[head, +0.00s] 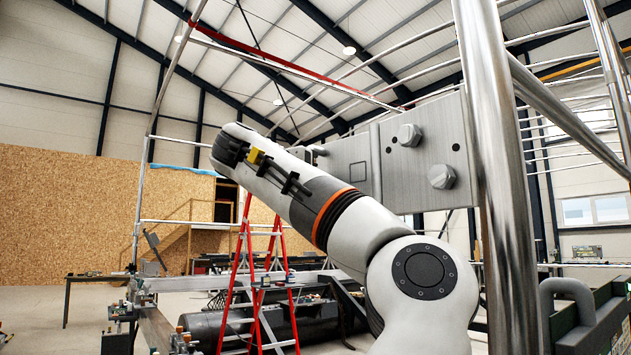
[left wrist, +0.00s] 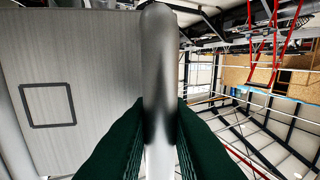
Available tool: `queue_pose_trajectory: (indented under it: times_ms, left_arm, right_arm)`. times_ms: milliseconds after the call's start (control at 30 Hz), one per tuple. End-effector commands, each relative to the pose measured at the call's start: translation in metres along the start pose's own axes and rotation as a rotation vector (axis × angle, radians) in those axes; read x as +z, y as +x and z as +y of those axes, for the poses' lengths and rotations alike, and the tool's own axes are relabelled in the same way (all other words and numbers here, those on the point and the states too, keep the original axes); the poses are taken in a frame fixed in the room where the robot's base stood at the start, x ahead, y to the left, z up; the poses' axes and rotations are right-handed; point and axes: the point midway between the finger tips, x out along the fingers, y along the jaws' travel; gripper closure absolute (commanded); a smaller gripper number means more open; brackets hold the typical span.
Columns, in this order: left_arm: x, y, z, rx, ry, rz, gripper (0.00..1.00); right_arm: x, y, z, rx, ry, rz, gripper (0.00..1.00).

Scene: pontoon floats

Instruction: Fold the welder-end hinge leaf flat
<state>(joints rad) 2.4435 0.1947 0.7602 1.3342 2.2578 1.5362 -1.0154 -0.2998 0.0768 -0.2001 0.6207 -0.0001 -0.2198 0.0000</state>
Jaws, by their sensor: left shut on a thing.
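The hinge leaf (head: 345,168) is a brushed grey metal plate with a dark square outline. In the head view it stretches left from an upright hinge knuckle (head: 375,160); its exact angle to the fixed plate is hard to tell. The fixed plate (head: 425,128) carries two hex bolts and sits by a thick steel post. In the left wrist view the leaf (left wrist: 90,50) fills the left side. My left gripper (left wrist: 159,125) has its green fingers shut on a rounded grey metal bar (left wrist: 158,60) beside the leaf. In the head view my forearm hides most of that gripper. My right gripper is not in view.
The thick shiny post (head: 495,180) stands close on the right, with a slanting tube behind it. A red stepladder (head: 243,270) and a workbench with dark equipment stand farther back. A green block with a handle (head: 590,320) is at lower right.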

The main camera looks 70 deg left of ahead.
Motion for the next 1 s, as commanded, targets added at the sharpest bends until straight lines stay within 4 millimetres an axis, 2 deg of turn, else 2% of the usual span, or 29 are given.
queue_pose_trajectory:
  times_ms: [300, 867, 900, 1000]
  left_arm:
    - [-0.001, 0.013, -0.008, 0.017, 0.001, 0.001, 1.00]
    - [-0.002, 0.016, -0.009, 0.013, 0.000, 0.002, 1.00]
    - [-0.002, 0.016, -0.009, 0.013, 0.000, 0.002, 0.81]
    - [-0.001, 0.016, -0.009, 0.013, 0.000, 0.001, 0.65]
  right_arm:
    - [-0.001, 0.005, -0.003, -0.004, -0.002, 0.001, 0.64]
    - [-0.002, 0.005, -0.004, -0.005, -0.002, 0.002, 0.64]
    - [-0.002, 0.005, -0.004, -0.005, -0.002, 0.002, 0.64]
    - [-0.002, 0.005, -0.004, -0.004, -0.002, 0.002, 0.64]
